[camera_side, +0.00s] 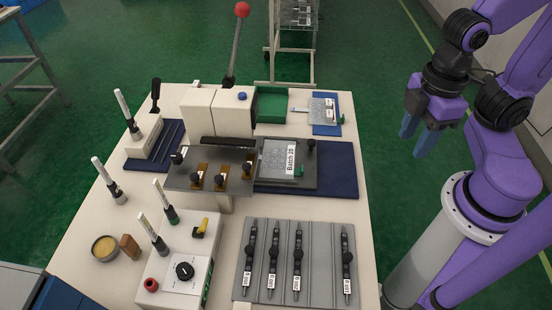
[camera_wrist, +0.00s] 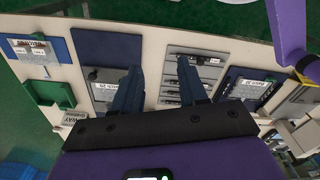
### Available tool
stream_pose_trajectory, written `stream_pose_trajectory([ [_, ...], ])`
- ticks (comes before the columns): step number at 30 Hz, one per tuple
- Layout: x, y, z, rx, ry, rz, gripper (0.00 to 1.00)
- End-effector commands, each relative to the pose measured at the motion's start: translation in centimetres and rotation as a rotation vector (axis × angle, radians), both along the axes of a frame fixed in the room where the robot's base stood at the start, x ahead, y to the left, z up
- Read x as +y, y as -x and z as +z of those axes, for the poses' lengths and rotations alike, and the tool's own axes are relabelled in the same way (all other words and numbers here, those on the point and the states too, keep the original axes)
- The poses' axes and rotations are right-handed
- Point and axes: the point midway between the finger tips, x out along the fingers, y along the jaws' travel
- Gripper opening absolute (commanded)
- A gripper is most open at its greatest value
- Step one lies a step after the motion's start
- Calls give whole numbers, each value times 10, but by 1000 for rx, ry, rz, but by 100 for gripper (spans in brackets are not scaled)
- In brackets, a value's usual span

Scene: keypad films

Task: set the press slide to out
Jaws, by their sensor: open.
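The white press (camera_side: 215,112) stands at the back middle of the table, with a red-balled lever (camera_side: 236,45) rising behind it. In front of it is a grey metal plate (camera_side: 205,158) with black knobs and brass clamps. To the right, a flat grey carrier (camera_side: 306,176), which may be the press slide, lies over a dark blue mat (camera_side: 338,170). It bears a panel labelled "Batch 20" and has a black knob (camera_side: 311,145) at its back right. I cannot tell its setting. My gripper (camera_side: 417,138) is open and empty, right of the table, apart from everything. Its fingers also show in the wrist view (camera_wrist: 159,72).
A green tray (camera_side: 270,105) and a blue pad with a labelled card (camera_side: 323,108) are at the back right. A grey rack with several black tools (camera_side: 318,270) is at the front. A control box with a dial (camera_side: 185,270) and upright pens are at the left.

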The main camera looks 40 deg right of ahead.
Motion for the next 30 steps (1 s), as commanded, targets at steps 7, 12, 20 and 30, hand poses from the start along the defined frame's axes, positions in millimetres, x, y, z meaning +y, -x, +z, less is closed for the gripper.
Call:
stream_pose_trajectory([
  [7, 0, 0, 0, 0, 0, 0, 43],
  [12, 0, 0, 0, 0, 0, 0, 43],
  [20, 5, -10, 1, 0, 2, 16, 52],
  [30, 28, -119, 0, 0, 21, 212, 52],
])
